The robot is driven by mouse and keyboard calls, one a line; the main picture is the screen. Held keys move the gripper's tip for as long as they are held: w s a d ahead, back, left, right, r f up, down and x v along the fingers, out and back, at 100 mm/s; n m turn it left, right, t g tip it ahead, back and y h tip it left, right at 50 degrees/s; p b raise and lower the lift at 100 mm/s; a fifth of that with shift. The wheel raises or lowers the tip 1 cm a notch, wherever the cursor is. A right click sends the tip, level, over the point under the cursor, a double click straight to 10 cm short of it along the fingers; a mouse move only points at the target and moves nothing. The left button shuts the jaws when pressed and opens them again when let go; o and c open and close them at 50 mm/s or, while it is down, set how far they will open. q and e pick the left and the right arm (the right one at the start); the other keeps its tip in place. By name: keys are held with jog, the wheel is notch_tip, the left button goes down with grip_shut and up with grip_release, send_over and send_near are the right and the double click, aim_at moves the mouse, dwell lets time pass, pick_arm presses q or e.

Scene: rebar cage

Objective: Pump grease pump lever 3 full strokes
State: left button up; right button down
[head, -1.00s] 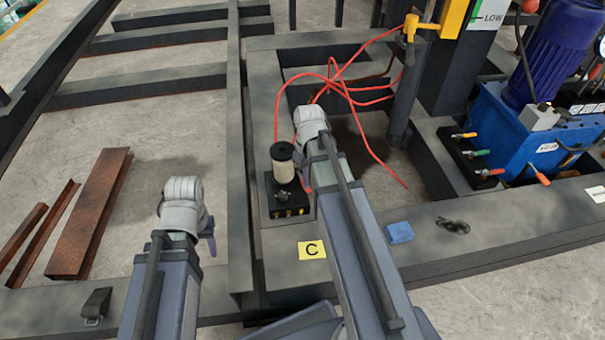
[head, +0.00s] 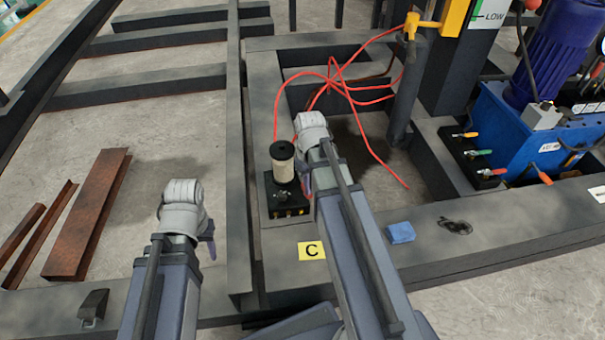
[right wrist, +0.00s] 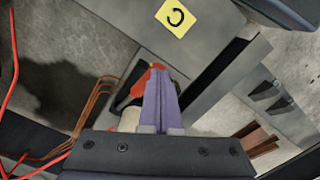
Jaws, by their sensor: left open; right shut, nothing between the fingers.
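The grease pump is a dark block (head: 285,208) with a cream cylinder with a black cap (head: 283,163) on the dark frame. In the right wrist view the cream cylinder (right wrist: 129,119) is partly hidden behind my fingers. A red part (right wrist: 137,86), apparently the lever, shows just past the fingertips; I cannot tell whether they touch it. My right gripper (right wrist: 161,78) is shut and empty, close beside the pump; its purple fingers are mostly hidden by the wrist in the head view. My left gripper (head: 211,248) is open, left of the pump, mostly hidden by its wrist.
Red hoses (head: 335,80) loop behind the pump. A yellow C label (head: 312,250) and a blue cloth (head: 400,232) lie on the front beam. A blue power unit (head: 530,135) stands at right. Rusty steel pieces (head: 88,215) lie on the floor at left.

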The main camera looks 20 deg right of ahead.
jog(key=shift+s+f, duration=0.1)
jog(key=shift+f, duration=0.15)
jog(key=shift+s+a+f+b, duration=0.1)
jog(key=shift+s+f+b, duration=0.25)
jog(key=shift+f+b, duration=0.25)
jog(key=shift+s+a+f+b, duration=0.1)
jog(key=shift+s+f+b, duration=0.2)
jog(key=shift+f+b, duration=0.3)
jog(key=shift+s+f+b, duration=0.25)
jog(key=shift+f+b, duration=0.35)
jog(key=shift+b, duration=0.05)
jog(key=shift+s+a+f+b, duration=0.15)
jog(key=shift+s+f+b, duration=0.1)
jog(key=shift+f+b, duration=0.45)
